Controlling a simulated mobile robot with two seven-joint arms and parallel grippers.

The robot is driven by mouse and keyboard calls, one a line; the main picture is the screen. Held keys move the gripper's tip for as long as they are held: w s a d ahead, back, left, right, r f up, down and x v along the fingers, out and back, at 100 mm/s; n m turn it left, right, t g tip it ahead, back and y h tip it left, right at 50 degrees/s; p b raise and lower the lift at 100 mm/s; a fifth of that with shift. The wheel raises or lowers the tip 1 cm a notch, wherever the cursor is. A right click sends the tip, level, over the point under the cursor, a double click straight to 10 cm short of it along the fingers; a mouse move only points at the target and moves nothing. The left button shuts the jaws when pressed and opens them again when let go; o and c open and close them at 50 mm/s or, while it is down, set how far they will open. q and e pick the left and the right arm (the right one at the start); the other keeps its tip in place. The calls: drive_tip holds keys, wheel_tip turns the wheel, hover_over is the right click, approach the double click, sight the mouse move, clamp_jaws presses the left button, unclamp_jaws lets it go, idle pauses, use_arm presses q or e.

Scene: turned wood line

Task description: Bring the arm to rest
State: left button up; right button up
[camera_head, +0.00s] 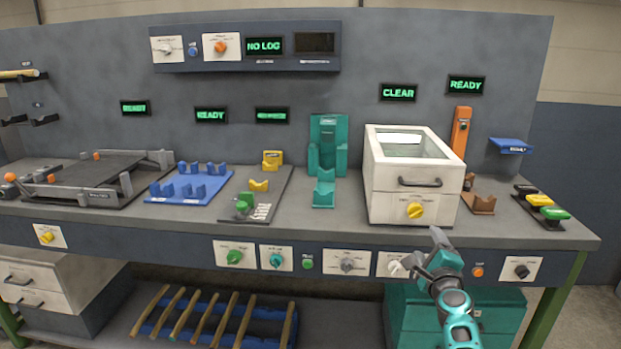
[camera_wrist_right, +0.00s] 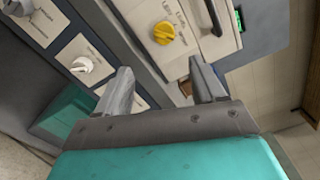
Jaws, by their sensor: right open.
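My right gripper (camera_head: 441,250) is in front of the bench's front panel, at the lower right of the head view, below the white box with the yellow knob. In the right wrist view its two grey fingers (camera_wrist_right: 163,90) stand apart with nothing between them. Beyond the fingers that view shows the front panel with white knobs and the white box's yellow knob. The head view shows my teal right forearm (camera_head: 458,318) coming up from the bottom edge. My left gripper is not in view.
The white box (camera_head: 413,205) stands on the bench (camera_head: 340,223) behind my right gripper. The front panel (camera_head: 325,263) carries several knobs. Teal drawers (camera_head: 500,315) stand under the bench at right. A blue rack with several wooden rods (camera_head: 235,318) lies on the lower shelf.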

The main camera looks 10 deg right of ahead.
drive_tip(key=s+a+f+n+g+y, duration=0.2)
drive_tip(key=s+a+f+n, duration=0.3)
drive_tip(key=s+n, duration=0.4)
drive_tip(key=s+a+f+n+g+y, duration=0.2)
drive_tip(key=s+a+f+n, duration=0.4)
drive_tip(key=s, duration=0.8)
drive_tip(key=s+a+f+n+g+y, duration=0.1)
drive_tip(key=s+a+f+n+g, duration=0.1)
drive_tip(key=s+a+f+n, duration=0.4)
drive_tip(key=s+f+n, duration=0.1)
drive_tip(key=s+n, duration=0.4)
drive_tip(key=n, duration=0.1)
drive_tip(key=shift+s+a+f+g+y, duration=0.15)
drive_tip(key=shift+s+a+g+y, duration=0.1)
drive_tip(key=shift+g+y, duration=0.15)
drive_tip(key=shift+w, duration=0.1)
